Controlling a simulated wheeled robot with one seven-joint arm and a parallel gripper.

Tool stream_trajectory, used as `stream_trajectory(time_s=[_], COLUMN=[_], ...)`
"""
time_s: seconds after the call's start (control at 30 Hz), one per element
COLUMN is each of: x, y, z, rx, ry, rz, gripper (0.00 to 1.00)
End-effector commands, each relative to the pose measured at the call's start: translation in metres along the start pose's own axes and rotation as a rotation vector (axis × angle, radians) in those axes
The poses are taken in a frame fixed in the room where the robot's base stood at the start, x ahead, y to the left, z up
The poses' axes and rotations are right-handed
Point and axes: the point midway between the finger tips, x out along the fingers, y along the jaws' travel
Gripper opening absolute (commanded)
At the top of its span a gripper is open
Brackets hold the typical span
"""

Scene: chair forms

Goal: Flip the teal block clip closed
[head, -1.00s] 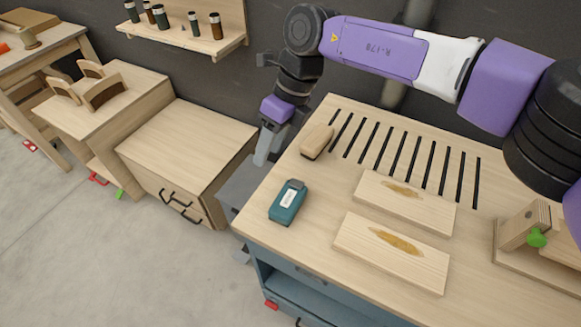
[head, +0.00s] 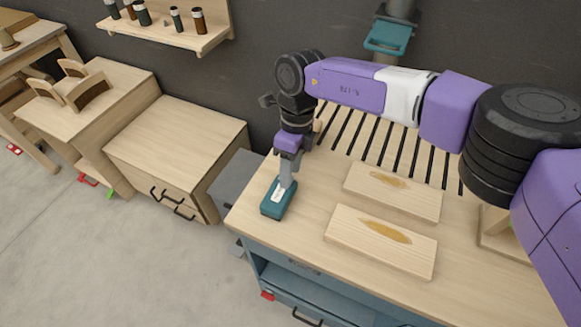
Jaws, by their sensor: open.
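The teal block (head: 270,211) lies on the bench top near its left edge, with a white label or plate on its upper face. My gripper (head: 286,183) points down at the block, and its fingertips reach the far upper part of it. I cannot tell whether they touch it or hover just above. The gap between the fingers is hard to see from this side, and nothing shows held in them. The clip on the block is too small and partly covered by my fingers, so its position cannot be made out.
Two pale boards (head: 392,192) and (head: 381,241) with brown marks lie right of the block. The bench (head: 300,238) has dark slots behind. A low cabinet (head: 178,135) stands to the left. A teal fitting (head: 388,38) sits on the wall pipe.

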Motion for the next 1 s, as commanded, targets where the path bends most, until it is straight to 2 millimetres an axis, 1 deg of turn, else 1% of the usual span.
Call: stream_trajectory(time_s=[0.23,0.27,0.3,0.47,0.5,0.67,0.8,1.0], x=[0.0014,0.0014,0.0013,0.0011,0.0011,0.0000,-0.0021,0.0011], y=[0.0000,0.0000,0.0000,0.0000,0.0000,0.0005,0.0023,0.0032], z=[0.0001,0.0001,0.0001,0.0001,0.0001,0.0001,-0.0003,0.0004], rx=[0.000,0.000,0.000,0.000,0.000,0.000,-0.001,-0.001], ry=[0.000,0.000,0.000,0.000,0.000,0.000,0.003,-0.001], rz=[0.000,0.000,0.000,0.000,0.000,-0.007,-0.060,-0.108], gripper=[0.45,0.42,0.34,0.02,0.00,0.00,0.00,0.00])
